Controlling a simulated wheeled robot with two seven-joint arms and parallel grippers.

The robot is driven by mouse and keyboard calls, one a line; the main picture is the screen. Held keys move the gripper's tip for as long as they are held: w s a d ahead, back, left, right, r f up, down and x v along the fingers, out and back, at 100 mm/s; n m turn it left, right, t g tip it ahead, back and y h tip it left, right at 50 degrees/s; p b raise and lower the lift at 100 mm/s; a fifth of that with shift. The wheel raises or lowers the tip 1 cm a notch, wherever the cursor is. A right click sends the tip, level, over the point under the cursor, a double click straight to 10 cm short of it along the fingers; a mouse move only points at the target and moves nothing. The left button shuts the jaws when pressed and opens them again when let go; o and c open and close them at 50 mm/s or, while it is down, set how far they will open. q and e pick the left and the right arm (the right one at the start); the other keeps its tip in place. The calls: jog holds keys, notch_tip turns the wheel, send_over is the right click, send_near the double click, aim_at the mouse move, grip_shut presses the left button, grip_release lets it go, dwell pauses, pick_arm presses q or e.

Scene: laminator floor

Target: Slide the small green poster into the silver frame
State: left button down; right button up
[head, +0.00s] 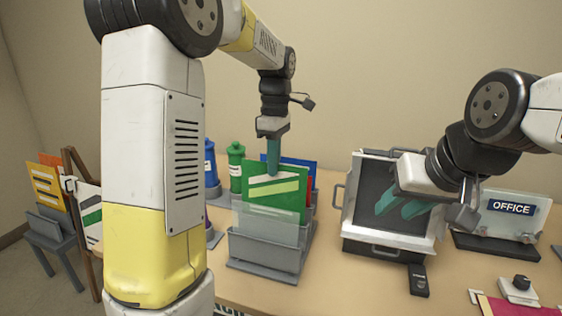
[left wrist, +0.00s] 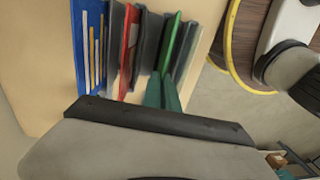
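The green poster (head: 262,197), with a white and a pale yellow-green stripe, stands in the grey rack (head: 262,262) in the head view. In the left wrist view the green poster (left wrist: 176,38) is seen edge-on. My left gripper (head: 273,170) points down at its top edge, its teal fingers (left wrist: 163,92) close together on either side of it. The silver frame (head: 436,228), with a dark panel, stands tilted back to the right.
Blue (left wrist: 87,45) and red (left wrist: 130,42) posters stand in the same rack. Green (head: 236,165) and blue bottles are behind it. Another rack (head: 48,225) is far left.

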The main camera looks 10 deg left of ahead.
aim_at(273, 192)
pick_arm(q)
jog(key=shift+s+f, duration=0.1)
jog(key=shift+f, duration=0.45)
jog(key=shift+s+a+f, duration=0.1)
jog(key=shift+s+f, duration=0.05)
jog(key=shift+f, duration=1.15)
jog(key=shift+s+f, duration=0.1)
jog(key=shift+f, duration=1.2)
jog(key=c, duration=1.6)
grip_release()
